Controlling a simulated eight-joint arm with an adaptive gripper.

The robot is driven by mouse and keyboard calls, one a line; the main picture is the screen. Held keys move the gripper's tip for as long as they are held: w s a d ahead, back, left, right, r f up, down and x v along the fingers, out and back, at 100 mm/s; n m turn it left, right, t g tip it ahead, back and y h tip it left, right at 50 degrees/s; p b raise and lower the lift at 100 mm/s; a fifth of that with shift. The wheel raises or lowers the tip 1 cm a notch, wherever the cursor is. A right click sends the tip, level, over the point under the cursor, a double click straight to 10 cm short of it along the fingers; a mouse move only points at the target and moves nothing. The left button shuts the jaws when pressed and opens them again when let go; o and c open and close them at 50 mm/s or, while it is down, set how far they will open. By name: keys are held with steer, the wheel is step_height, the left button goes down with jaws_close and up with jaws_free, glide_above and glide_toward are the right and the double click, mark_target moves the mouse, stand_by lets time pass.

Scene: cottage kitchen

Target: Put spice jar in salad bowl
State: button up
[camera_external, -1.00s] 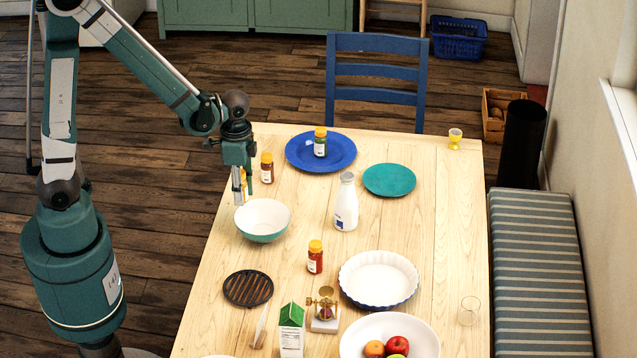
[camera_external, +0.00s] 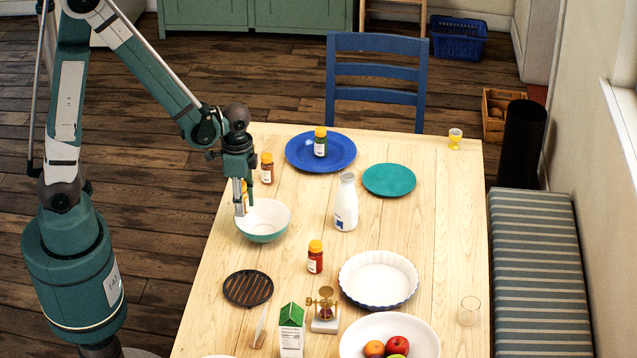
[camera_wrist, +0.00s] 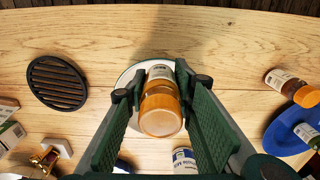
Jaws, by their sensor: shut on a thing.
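My gripper (camera_external: 242,200) is shut on a spice jar with an orange lid; in the wrist view the jar (camera_wrist: 160,107) sits between the two green fingers. In the external view the fingers mostly hide the jar, and only a bit of orange shows. The salad bowl (camera_external: 264,231), teal outside and white inside, stands on the table. The gripper and jar are at the bowl's left rim, seemingly above it. In the wrist view part of the bowl's rim (camera_wrist: 124,78) shows behind the jar. I cannot tell whether the jar touches the bowl.
Other spice jars stand on the table (camera_external: 315,257), behind the bowl (camera_external: 267,168) and on the blue plate (camera_external: 320,142). A milk bottle (camera_external: 346,203) stands right of the bowl. A black grill trivet (camera_external: 248,288) lies in front. A white pie dish (camera_external: 378,278) is front right.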

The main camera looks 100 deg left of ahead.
steer(key=shift+f+b, duration=0.6)
steer(key=shift+f, duration=0.05)
steer(key=o, duration=1)
steer(key=shift+c, duration=0.2)
steer(key=shift+r, duration=0.2)
steer(key=shift+r+p, duration=0.6)
steer(key=shift+p, duration=0.15)
steer(key=shift+r+p, duration=0.9)
steer(key=shift+r, duration=4.95)
